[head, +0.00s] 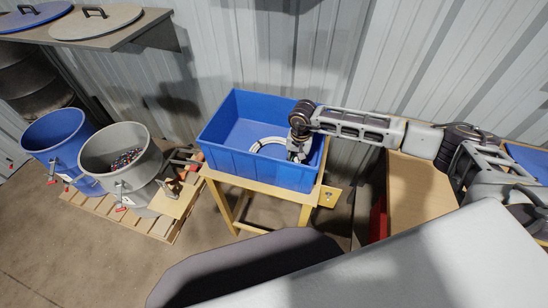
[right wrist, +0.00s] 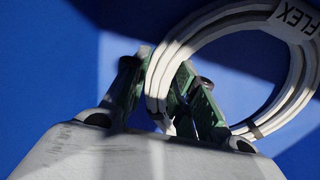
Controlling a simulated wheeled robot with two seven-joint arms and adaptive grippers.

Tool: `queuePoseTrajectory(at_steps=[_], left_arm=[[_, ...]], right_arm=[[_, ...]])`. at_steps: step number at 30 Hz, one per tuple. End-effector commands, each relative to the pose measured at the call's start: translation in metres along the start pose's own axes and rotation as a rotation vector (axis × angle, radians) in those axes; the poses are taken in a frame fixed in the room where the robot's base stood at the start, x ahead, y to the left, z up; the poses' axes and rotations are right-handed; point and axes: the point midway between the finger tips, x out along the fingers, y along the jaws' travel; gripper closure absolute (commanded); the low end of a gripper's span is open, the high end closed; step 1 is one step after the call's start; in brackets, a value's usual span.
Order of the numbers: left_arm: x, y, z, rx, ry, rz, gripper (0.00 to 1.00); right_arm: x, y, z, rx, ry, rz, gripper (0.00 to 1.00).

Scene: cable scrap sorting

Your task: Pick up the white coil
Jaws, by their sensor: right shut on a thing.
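The white coil (head: 258,143) lies in the blue bin (head: 262,168), partly hidden by the bin's front wall in the head view. In the right wrist view the white coil (right wrist: 184,48) is a ring of several strands with a label reading "FLEX" and dark ties. My right gripper (head: 297,154) reaches down into the bin at the coil's right side. In the right wrist view its green fingers (right wrist: 172,92) are shut on the coil's strands, one finger on each side. I cannot tell whether the coil touches the bin floor. My left gripper is not in view.
The bin stands on a wooden table (head: 240,183). To the left, a blue drum (head: 55,130) and a grey drum (head: 112,150) holding scraps stand on a pallet (head: 160,228). A shelf with lids (head: 95,22) is at upper left. A wooden bench (head: 415,195) is at right.

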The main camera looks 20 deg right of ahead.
Motion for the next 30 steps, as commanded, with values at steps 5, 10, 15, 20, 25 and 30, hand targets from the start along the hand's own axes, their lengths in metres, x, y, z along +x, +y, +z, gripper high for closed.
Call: queuePoseTrajectory(at_steps=[5, 10, 15, 20, 25, 30], left_arm=[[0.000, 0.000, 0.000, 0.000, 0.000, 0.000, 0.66], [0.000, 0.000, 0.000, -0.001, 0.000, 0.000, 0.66], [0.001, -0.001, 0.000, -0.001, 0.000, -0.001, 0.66], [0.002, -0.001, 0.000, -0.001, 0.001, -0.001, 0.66], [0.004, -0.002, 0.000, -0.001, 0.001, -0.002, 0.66], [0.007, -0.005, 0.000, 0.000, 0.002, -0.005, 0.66]], right_arm=[[-0.001, -0.001, -0.001, 0.000, 0.001, -0.003, 1.00], [-0.001, -0.001, -0.001, 0.000, 0.001, -0.003, 1.00], [-0.005, -0.001, -0.001, 0.000, 0.002, -0.003, 1.00], [-0.016, -0.001, -0.001, 0.000, 0.002, -0.003, 1.00], [-0.038, -0.001, -0.002, 0.001, 0.003, -0.005, 1.00], [-0.063, -0.001, -0.001, 0.000, 0.003, -0.005, 1.00]])
